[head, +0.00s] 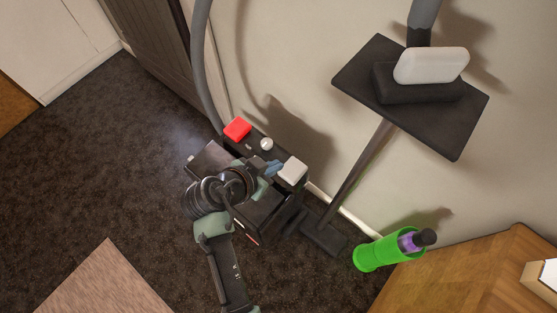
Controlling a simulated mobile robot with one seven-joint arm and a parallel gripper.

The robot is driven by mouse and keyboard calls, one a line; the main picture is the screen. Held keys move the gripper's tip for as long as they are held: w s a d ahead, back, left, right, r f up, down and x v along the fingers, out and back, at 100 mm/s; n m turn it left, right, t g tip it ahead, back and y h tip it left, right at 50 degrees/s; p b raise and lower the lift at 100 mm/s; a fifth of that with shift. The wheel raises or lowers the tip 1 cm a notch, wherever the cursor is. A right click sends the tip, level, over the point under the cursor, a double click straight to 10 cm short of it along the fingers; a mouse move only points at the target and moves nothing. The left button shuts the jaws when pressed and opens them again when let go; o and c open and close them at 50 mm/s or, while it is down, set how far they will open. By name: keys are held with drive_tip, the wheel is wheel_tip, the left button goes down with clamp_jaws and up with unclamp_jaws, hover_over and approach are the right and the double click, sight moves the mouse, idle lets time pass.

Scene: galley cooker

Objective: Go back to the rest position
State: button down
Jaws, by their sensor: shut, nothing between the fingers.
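My arm (228,270) reaches up from the bottom centre of the head view. My gripper (273,169) is at its far end, shut and empty, close to a low dark unit by the wall. Parts of the wrist hide some of the unit, and the fingertips are small and partly hidden. I cannot tell whether they touch anything.
The unit bears a red block (237,129), a white knob (266,144) and a white block (292,171). A dark stand (356,84) holds a white rounded object (431,65). A green holder (376,253) contains a purple bottle (408,242). Dark carpet (110,180) is clear at left.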

idle(0.5)
drive_tip(key=w+r+n+t+y, duration=0.1)
drive_tip(key=w+r+t, duration=0.25)
drive_tip(key=r, duration=0.75)
drive_tip(key=w+r+n+t+y, duration=0.1)
drive_tip(key=w+r+t+y, duration=0.3)
drive_tip(key=r, duration=0.8)
drive_tip(key=w+r+n+t+h, duration=0.15)
drive_tip(key=w+r, duration=0.35)
drive_tip(key=r, duration=0.6)
drive_tip(key=s+d+r+n+t+y, duration=0.1)
drive_tip(key=s+r+t, duration=0.4)
drive_tip(key=r, duration=0.6)
drive_tip(key=s+d+r+n+t, duration=0.1)
drive_tip(key=s+r+t, duration=0.2)
drive_tip(key=s+r, duration=0.6)
drive_tip(key=s+d+r+n+t+y, duration=0.1)
drive_tip(key=s+r+n+t, duration=0.2)
drive_tip(key=r, duration=1)
wheel_tip(320, 180, up, 20)
drive_tip(key=w+m+p, duration=0.1)
drive_tip(key=p, duration=2)
